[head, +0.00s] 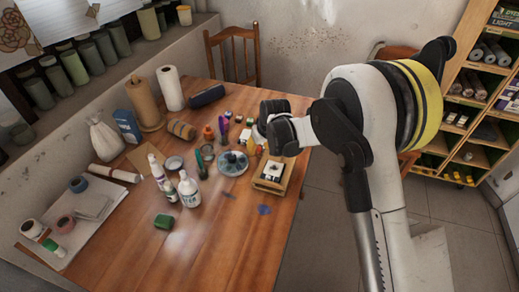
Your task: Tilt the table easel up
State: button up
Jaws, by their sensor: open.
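A small, low wooden frame, which looks like the table easel (262,186), lies near the table's right edge. A white panel with a dark mark rests on it. It looks nearly flat, though its exact tilt is hard to tell. My gripper (279,125) is at the dark end of my white arm, reaching in from the right. In the picture it shows just above the easel, over the table's right side, and looks apart from it. It is open, and I see nothing held. The fingertips are hard to make out, and the arm's end hides part of the table behind.
The front of the table is mostly clear. Shelves (470,100) stand at right; chairs are behind.

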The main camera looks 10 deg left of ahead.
grip_shut()
jog(key=shift+s+r+t, duration=0.15)
jog(key=shift+r+t, duration=0.15)
jog(key=shift+r, duration=0.1)
dwell(0.4)
jog(key=shift+s+a+r+t, duration=0.1)
jog(key=shift+s+r+t, duration=0.15)
jog(key=shift+r+t, duration=0.25)
jog(key=shift+s+a+r+n+t+b, duration=0.1)
jog(key=shift+s+r+n+t+b, duration=0.1)
jog(key=shift+s+r+t, duration=0.65)
jog(key=shift+s+a+r+n+t+b, duration=0.1)
jog(key=shift+s+r+n+t+b, duration=0.1)
jog(key=shift+s+r+t, duration=0.6)
jog(key=shift+w+r+g, duration=0.2)
jog(key=shift+r+g, duration=0.05)
